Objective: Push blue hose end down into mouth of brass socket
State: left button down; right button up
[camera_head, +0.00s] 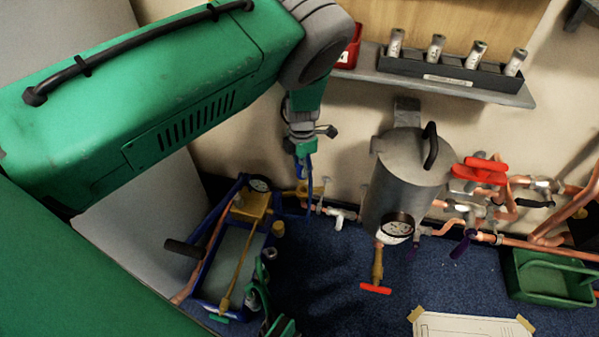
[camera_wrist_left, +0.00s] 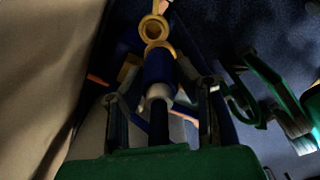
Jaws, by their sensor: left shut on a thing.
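My left gripper (camera_head: 304,160) points down by the wall and is shut on the blue hose end (camera_wrist_left: 158,68). In the left wrist view the blue hose end sits between the two fingers of the left gripper (camera_wrist_left: 160,95), with a pale collar below it. A brass ring, apparently the brass socket's mouth (camera_wrist_left: 153,28), shows just beyond the hose tip. In the head view the brass socket (camera_head: 316,189) is close under the gripper. I cannot tell whether hose and socket touch. My right gripper (camera_head: 262,291) is low at the bottom centre, its jaws unclear.
A blue-framed unit with a brass tank (camera_head: 250,205) and gauge stands left of the socket. A grey cylinder (camera_head: 408,180) with a gauge is to the right, beside copper pipes (camera_head: 525,243). A green tray (camera_head: 548,278) lies at far right. A shelf (camera_head: 505,96) hangs above.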

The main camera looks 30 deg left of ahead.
pick_arm(q)
jog(key=shift+w+a+r, duration=0.25)
jog(key=shift+w+r, duration=0.45)
jog(key=shift+w, duration=0.1)
jog(key=shift+f+b, duration=0.7)
jog(key=shift+f, duration=0.05)
notch_tip(320, 180, down, 3)
jog(key=shift+w+r+b, duration=0.1)
jog(key=shift+w+b, duration=0.05)
jog(key=shift+b, duration=0.55)
jog(key=shift+s+d, duration=0.2)
jog(key=shift+s, duration=0.05)
jog(key=shift+f, duration=0.25)
jog(key=shift+f, duration=1.3)
jog(key=shift+f, duration=0.65)
